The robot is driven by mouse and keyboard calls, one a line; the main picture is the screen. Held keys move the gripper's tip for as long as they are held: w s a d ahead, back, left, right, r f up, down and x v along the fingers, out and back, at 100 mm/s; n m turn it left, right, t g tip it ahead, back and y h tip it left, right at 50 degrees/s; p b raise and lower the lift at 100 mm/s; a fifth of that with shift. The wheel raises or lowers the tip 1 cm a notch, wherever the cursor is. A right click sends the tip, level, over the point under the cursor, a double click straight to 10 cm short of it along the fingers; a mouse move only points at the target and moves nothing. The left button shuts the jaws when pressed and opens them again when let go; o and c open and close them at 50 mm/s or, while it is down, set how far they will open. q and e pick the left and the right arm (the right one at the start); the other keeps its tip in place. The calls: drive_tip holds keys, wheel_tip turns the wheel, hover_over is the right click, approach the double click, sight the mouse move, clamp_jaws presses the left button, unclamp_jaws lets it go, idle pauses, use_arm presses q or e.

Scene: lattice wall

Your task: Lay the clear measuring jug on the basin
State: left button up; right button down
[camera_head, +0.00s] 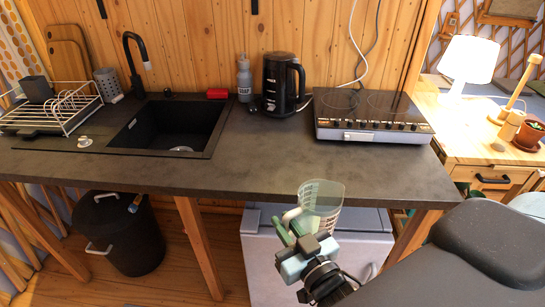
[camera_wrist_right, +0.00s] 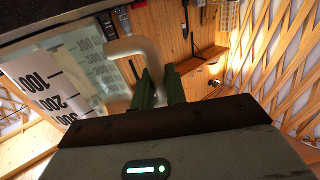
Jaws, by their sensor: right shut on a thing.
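The clear measuring jug (camera_head: 325,200) is held up in front of the counter's front edge in the head view. In the right wrist view its marked wall (camera_wrist_right: 58,92) fills the left side, with black numbers on a white scale. My right gripper (camera_head: 290,228) is shut on the jug's pale handle (camera_wrist_right: 137,48); the green fingers (camera_wrist_right: 161,88) are at the handle. The basin (camera_head: 170,122) is a dark sink sunk into the counter, to the left of and behind the jug, with a drain showing on its floor. My left gripper is in neither view.
The dark counter (camera_head: 270,168) has a clear stretch between the basin and the cooktop (camera_head: 370,115). A black kettle (camera_head: 280,85), a grey bottle (camera_head: 244,78) and a red item (camera_head: 217,94) stand at the back. A dish rack (camera_head: 55,105) and black tap (camera_head: 135,60) are at the left.

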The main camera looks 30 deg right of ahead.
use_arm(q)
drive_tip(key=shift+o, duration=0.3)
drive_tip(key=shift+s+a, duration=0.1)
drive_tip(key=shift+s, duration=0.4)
use_arm(e)
drive_tip(key=shift+s, duration=0.45)
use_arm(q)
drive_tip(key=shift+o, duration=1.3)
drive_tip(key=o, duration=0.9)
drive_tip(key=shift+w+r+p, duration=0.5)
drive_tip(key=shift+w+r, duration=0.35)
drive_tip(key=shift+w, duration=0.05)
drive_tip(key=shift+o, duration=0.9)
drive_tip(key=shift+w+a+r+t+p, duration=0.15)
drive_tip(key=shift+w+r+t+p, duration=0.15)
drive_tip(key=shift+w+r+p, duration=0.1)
use_arm(e)
drive_tip(key=w+a+r+n+y, duration=0.1)
drive_tip(key=w+a+y, duration=0.1)
drive_tip(key=w, duration=0.5)
drive_tip(key=w+a+r+n+y, duration=0.1)
drive_tip(key=w+a+r, duration=0.1)
drive_tip(key=w+a, duration=0.3)
drive_tip(key=shift+w+a+r+y, duration=0.15)
drive_tip(key=shift+w+r+y, duration=0.2)
drive_tip(key=shift+w, duration=0.6)
